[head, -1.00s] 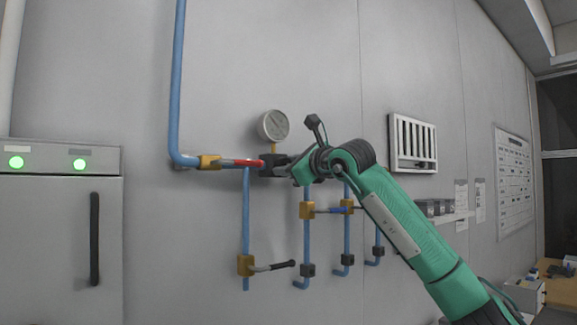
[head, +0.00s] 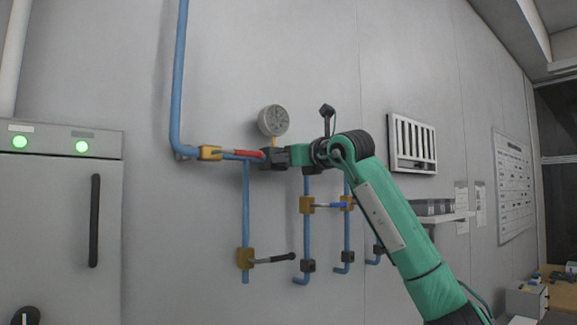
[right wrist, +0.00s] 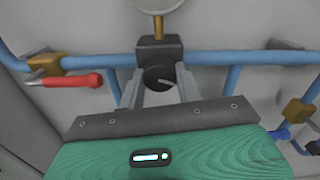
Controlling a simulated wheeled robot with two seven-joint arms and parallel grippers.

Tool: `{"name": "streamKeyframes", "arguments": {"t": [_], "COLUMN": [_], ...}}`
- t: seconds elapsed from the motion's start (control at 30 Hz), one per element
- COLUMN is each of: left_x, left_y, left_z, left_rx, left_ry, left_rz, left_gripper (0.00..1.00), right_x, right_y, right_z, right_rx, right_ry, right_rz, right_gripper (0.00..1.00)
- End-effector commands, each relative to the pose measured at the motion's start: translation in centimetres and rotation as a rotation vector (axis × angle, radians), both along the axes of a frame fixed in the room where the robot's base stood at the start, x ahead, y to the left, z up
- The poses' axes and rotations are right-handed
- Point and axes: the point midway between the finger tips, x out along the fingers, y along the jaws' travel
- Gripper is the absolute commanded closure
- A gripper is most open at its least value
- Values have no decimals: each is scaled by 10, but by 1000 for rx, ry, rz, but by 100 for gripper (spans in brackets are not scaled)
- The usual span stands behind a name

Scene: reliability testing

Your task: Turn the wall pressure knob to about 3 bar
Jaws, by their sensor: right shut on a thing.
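In the head view the block (head: 269,159) sits on the blue wall pipe, below the round gauge (head: 273,120). The gauge face is too small to read. My right gripper (right wrist: 157,92) is shut on the knob, one finger on each side of it. In the head view the right gripper (head: 293,156) reaches the block from the right. My left gripper is not in view.
A red-handled valve (head: 210,153) is on the pipe just left of the block. A yellow valve with a black handle (head: 245,258) and a blue-handled valve (head: 307,205) are below. A cabinet (head: 60,220) stands left; a vent (head: 412,144) is right.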

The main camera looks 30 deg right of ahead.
Motion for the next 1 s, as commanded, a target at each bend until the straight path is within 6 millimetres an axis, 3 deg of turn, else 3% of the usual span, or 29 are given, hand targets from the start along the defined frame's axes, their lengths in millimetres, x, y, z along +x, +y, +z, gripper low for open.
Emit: {"name": "streamKeyframes", "arguments": {"t": [0.3,0.87,0.9,1.0], "left_x": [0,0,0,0], "left_y": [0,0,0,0], "left_z": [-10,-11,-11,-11], "left_rx": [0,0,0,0], "left_ry": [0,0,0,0], "left_rz": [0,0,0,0], "left_gripper": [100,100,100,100], "right_x": [-1,-1,-1,-1], "right_y": [0,-1,-1,0], "right_z": [1,3,3,2], "right_rx": [148,185,185,185], "right_ry": [7,9,9,9], "right_rz": [0,-1,-1,-1], "right_gripper": [89,89,64,45]}}
